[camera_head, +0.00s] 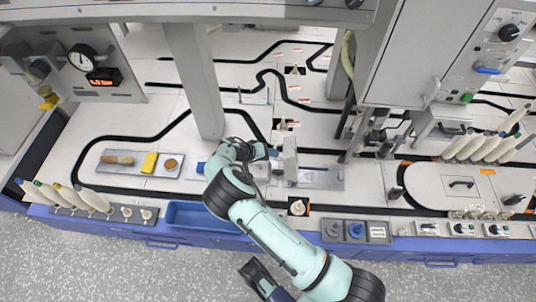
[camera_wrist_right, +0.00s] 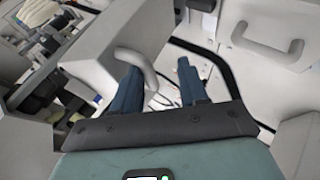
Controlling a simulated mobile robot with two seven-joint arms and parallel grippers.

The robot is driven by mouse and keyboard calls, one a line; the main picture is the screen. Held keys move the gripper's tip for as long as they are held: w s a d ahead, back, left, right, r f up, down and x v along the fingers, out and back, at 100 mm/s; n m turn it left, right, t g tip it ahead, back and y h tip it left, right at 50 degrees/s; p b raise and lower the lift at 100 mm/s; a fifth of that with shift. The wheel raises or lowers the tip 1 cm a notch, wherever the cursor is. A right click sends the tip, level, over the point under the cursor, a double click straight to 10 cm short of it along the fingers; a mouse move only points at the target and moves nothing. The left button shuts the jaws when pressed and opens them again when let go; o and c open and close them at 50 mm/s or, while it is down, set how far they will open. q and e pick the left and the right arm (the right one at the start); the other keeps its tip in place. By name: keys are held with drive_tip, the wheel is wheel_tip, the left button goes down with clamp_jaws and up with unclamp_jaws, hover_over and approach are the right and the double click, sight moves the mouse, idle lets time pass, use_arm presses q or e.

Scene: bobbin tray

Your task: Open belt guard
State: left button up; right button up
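My right gripper (camera_head: 266,152) is at the middle of the bench, at the left side of a pale upright panel (camera_head: 290,160) that may be the belt guard. In the right wrist view my right gripper (camera_wrist_right: 160,80) is open, with two dark blue fingers apart. A grey box (camera_wrist_right: 95,65) with a curved handle (camera_wrist_right: 138,64) shows on the left there. The handle's lower end overlaps the left finger; I cannot tell whether they touch. I cannot tell for sure which part is the guard. A dark part at the lower edge of the head view may be my left gripper (camera_head: 258,278).
A grey cabinet (camera_head: 410,60) stands at the back right and a grey post (camera_head: 194,80) behind my arm. A tray (camera_head: 108,165) with a yellow block is at left. A blue bin (camera_head: 185,214) is at the front. A white hatch (camera_head: 440,190) with a handle lies right.

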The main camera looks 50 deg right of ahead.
use_arm(q)
drive_tip(key=w+r+t+p, duration=0.2)
drive_tip(key=w+r, duration=0.2)
drive_tip(key=w, duration=0.1)
drive_tip(key=shift+d+r+p, duration=0.35)
drive_tip(key=shift+d+r, duration=0.05)
use_arm(e)
drive_tip(key=v, duration=1.3)
drive_tip(key=shift+a, duration=0.15)
drive_tip(key=shift+w, duration=0.15)
